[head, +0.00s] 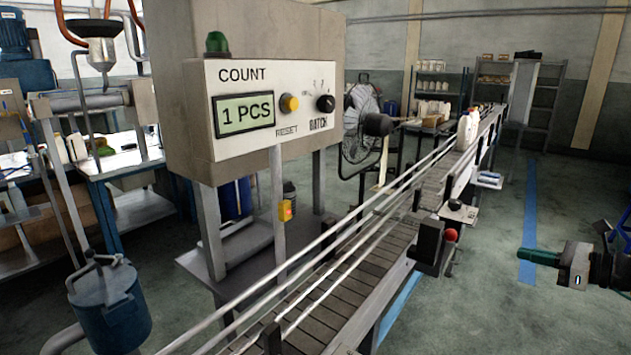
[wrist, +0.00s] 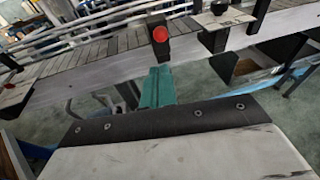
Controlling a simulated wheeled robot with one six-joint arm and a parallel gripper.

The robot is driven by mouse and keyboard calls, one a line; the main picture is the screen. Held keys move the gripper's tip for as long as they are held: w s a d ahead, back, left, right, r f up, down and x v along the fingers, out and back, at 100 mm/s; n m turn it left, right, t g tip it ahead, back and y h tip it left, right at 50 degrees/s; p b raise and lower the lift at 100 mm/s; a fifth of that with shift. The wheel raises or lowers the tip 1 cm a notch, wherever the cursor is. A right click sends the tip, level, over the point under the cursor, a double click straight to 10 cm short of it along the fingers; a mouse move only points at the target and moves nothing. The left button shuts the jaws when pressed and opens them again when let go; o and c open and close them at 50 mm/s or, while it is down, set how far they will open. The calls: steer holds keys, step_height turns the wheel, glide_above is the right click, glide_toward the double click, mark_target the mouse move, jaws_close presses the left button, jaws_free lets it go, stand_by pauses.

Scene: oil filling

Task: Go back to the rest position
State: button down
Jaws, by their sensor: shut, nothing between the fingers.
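My gripper (head: 540,257) is at the right edge of the head view, beside the conveyor and apart from it, with its green fingers pointing left. In the wrist view the green fingers (wrist: 157,88) are together and hold nothing. They show in front of the conveyor's side, below a red button (wrist: 160,34). In the head view this red button (head: 451,235) sits on a dark box at the conveyor's near side. My arm runs out of the picture at the right.
The conveyor (head: 345,290) runs from the front to the back right, with white bottles (head: 466,130) on its far part. A counter panel (head: 268,100) reading "1 PCS" stands over its left side. A fan (head: 362,125) stands behind. Floor with a blue stripe (head: 529,210) is open at right.

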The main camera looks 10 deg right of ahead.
steer(key=s+a+n+g, duration=0.5)
steer(key=a+n+g, duration=0.1)
steer(key=a+n, duration=0.25)
steer(key=s+a+n+g, duration=0.6)
steer(key=a+n, duration=0.1)
steer(key=a, duration=0.3)
steer(key=s+a+r+n+h, duration=0.7)
steer(key=a+n, duration=0.4)
steer(key=n, duration=0.2)
steer(key=shift+s+a+r+h, duration=0.2)
steer(key=shift+s+r+h, duration=0.15)
steer(key=shift+s+h, duration=0.45)
steer(key=shift+s+n, duration=0.15)
steer(key=shift+n, duration=0.1)
